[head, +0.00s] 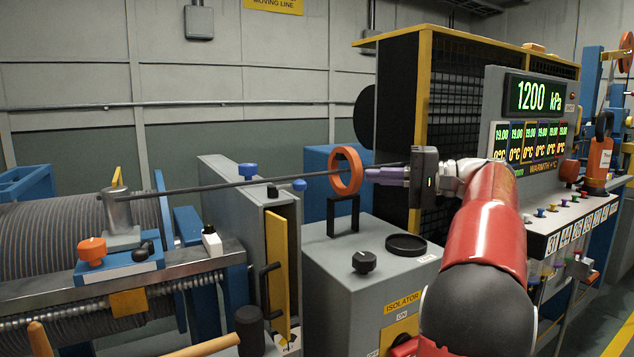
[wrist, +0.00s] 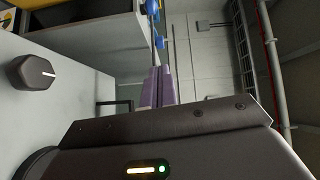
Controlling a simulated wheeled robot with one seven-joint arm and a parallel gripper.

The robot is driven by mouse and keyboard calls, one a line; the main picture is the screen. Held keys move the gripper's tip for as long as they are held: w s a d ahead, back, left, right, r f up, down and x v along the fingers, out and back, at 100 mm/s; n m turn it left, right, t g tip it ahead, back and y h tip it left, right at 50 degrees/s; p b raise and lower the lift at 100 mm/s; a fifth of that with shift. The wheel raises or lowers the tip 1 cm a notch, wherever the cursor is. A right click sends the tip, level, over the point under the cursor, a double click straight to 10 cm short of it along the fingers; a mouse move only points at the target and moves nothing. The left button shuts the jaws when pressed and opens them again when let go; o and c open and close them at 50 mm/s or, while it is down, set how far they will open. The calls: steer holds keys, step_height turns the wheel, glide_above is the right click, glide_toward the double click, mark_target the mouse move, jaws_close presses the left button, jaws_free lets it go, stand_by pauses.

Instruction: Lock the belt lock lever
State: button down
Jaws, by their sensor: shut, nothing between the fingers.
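My gripper (head: 370,174) is shut and empty, its purple fingers pointing left in the head view. The fingertips are close to the right side of an orange ring (head: 346,171) above a black stand; I cannot tell whether they touch. The fingers also show in the wrist view (wrist: 158,85). No label names the belt lock lever. A long dark rod (head: 215,186) runs from a grey post (head: 118,212) by the drum past the ring towards my gripper. A black handle (head: 266,288) sits beside a yellow plate (head: 278,265) on the grey cabinet.
The grey isolator box (head: 330,265) below my gripper carries a black knob (head: 364,261), also in the wrist view (wrist: 31,72), and a round black dish (head: 405,244). A mesh cage (head: 470,95) and gauge console (head: 535,150) stand right. The winch drum (head: 75,230) is left.

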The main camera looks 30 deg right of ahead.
mark_target(287, 188)
steer(key=w+a, duration=0.4)
steer(key=a, duration=0.6)
steer(key=shift+w+a+f+b, duration=0.3)
steer(key=shift+a+f+b, duration=0.05)
steer(key=shift+a+f, duration=0.05)
steer(key=shift+s+b, duration=0.1)
steer(key=shift+b, duration=0.2)
steer(key=shift+s+a+m+t+h+b, duration=0.15)
steer(key=shift+m+t+h+b, duration=0.15)
steer(key=shift+m+h, duration=0.15)
